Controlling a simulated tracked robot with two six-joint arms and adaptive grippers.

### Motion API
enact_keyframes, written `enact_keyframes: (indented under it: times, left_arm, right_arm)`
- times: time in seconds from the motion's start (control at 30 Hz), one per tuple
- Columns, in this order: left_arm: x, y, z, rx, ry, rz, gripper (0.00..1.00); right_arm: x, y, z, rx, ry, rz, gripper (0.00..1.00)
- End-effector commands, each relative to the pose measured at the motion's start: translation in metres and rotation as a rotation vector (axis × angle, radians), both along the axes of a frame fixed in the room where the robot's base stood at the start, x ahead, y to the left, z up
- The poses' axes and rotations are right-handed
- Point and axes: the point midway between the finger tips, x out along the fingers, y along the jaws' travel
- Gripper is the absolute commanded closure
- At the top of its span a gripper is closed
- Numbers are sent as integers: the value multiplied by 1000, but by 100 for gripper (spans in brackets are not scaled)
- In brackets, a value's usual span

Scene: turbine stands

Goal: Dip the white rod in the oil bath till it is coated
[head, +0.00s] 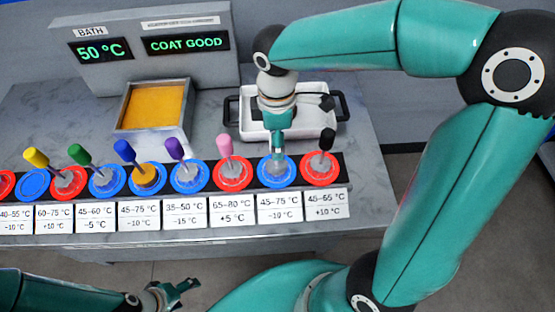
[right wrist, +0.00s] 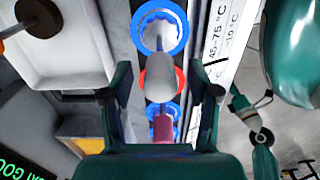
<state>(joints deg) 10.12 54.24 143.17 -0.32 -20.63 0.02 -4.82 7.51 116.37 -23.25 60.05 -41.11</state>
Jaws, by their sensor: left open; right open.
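In the right wrist view the white rod (right wrist: 165,75) stands in a blue-ringed holder (right wrist: 160,27), its white handle between the fingers of my right gripper (right wrist: 163,92). Those fingers are apart on both sides of it. In the head view my right gripper (head: 278,150) points down over that holder (head: 266,180) and hides most of the rod. The oil bath (head: 152,105) is an open metal box of orange oil at the back. My left gripper (head: 172,295) is open and empty, low in front of the bench.
Rods with yellow, green, blue, purple, pink (head: 225,145) and black (head: 327,140) handles stand in the row, with temperature cards in front. The displays read 50 °C (head: 101,50) and COAT GOOD (head: 187,44).

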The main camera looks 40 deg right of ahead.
Motion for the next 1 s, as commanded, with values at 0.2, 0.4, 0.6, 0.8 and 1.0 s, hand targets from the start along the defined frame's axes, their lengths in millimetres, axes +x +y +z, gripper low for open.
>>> enact_keyframes:
  times: [0.2, 0.4, 0.6, 0.8, 1.0]
  left_arm:
    - [0, 0, 1, 0, 0, 0, 30]
    - [0, 0, 2, 0, 0, 0, 30]
    - [0, 0, 3, 0, 0, 0, 30]
    - [0, 0, 3, 0, 0, 0, 30]
    - [0, 0, 3, 0, 0, 0, 30]
  right_arm:
    - [0, 1, 0, 0, 0, 2, 40]
    - [1, 1, 1, 1, -1, 2, 40]
    - [2, 1, 1, 1, -1, 3, 40]
    - [2, 1, 0, 1, -1, 3, 46]
    - [2, 1, 0, 0, 0, 3, 80]
